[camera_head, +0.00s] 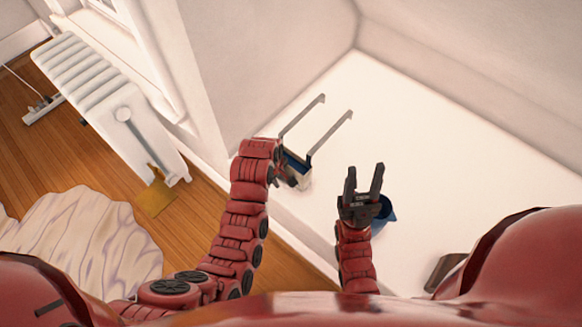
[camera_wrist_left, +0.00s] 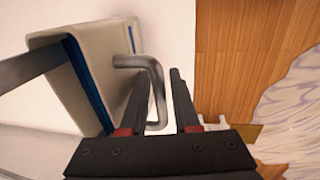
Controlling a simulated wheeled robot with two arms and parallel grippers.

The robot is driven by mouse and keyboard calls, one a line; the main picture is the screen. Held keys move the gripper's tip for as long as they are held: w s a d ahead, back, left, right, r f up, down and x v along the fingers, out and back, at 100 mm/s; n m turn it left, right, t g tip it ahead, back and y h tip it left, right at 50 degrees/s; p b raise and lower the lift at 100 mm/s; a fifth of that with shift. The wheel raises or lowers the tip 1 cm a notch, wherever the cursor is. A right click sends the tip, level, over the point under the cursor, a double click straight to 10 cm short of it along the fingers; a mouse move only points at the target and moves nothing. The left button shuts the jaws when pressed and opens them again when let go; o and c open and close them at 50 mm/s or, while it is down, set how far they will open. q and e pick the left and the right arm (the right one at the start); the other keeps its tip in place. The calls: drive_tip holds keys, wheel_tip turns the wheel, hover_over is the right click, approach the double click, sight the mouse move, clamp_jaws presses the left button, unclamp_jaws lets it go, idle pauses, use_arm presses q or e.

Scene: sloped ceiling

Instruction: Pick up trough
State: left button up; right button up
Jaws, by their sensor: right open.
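The trough appears to be the pale box with a dark blue band (camera_wrist_left: 105,70) and metal bars in the left wrist view. In the head view, the trough (camera_head: 296,160) stands on the white surface, two long metal arms reaching up to the right. My left gripper (camera_head: 286,176) is at its near side and hides part of it. In the left wrist view, my left gripper (camera_wrist_left: 155,95) has its fingers apart, with a bent metal bar of the trough between or just beyond them. My right gripper (camera_head: 363,175) is open and empty, right of the trough.
A blue object (camera_head: 387,210) sits partly hidden behind my right gripper. A dark brown object (camera_head: 444,271) lies at lower right. A white radiator (camera_head: 110,100) and a crumpled pale cloth (camera_head: 80,235) are on the left. The white surface (camera_head: 420,130) beyond my right gripper is clear.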

use_arm(q)
drive_tip(key=shift+w+d+f, duration=0.1)
drive_tip(key=shift+w+f, duration=0.05)
drive_tip(key=shift+f, duration=0.35)
clamp_jaws()
idle(1.0)
